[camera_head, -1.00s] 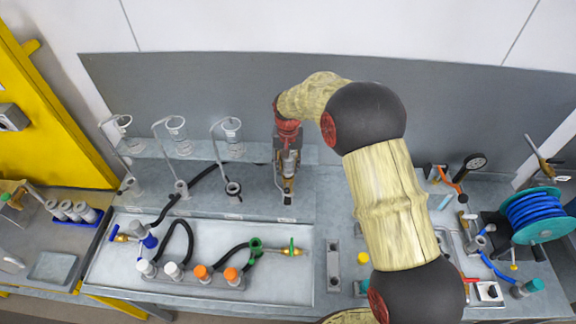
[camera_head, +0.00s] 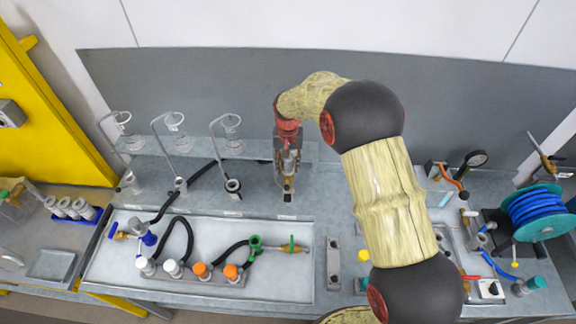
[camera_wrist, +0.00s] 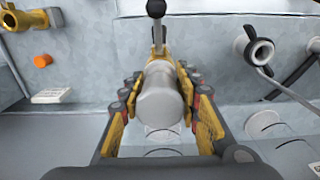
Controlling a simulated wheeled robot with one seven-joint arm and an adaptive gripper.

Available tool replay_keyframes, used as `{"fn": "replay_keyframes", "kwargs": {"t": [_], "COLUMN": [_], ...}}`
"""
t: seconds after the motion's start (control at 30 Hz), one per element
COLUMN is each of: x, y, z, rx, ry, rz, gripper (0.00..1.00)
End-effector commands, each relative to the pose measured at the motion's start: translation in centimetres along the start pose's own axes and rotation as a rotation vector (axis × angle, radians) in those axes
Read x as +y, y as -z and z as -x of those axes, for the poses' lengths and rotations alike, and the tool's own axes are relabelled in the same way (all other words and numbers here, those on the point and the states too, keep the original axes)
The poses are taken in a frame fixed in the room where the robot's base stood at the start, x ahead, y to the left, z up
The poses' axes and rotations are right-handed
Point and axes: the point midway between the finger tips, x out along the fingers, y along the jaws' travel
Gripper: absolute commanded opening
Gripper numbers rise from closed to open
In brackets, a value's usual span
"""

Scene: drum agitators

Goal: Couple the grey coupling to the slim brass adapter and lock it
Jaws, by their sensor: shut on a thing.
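My gripper (camera_wrist: 160,100) is shut on a grey cylinder, which looks like the grey coupling (camera_wrist: 160,104), between its yellow fingers. A lever with a black knob (camera_wrist: 156,8) stands out beyond the coupling. In the head view my gripper (camera_head: 287,172) points down over the grey ledge at the back, right of the glass funnels. A brass fitting (camera_wrist: 38,24) shows at the upper left of the wrist view, apart from the coupling. I cannot tell whether it is the slim adapter. What lies under the coupling is hidden, so I cannot tell whether it is joined to anything.
A black-rimmed hose end (camera_wrist: 258,50) in a wire holder is close to my gripper. Glass funnels (camera_head: 231,122) stand along the ledge. The tray (camera_head: 190,292) in front holds black hoses, capped ports and a green-handled valve (camera_head: 291,247). A blue hose reel (camera_head: 533,212) stands far right.

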Motion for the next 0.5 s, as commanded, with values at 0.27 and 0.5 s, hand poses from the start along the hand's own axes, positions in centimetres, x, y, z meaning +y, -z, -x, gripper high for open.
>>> {"fn": "replay_keyframes", "kwargs": {"t": [0.27,0.5], "x": [-0.02,-0.02], "y": [0.06,0.06], "z": [-0.26,-0.51], "rx": [0.002,0.002], "ry": [0.001,0.001], "rz": [0.000,0.000], "gripper": [0.00,0.00]}}
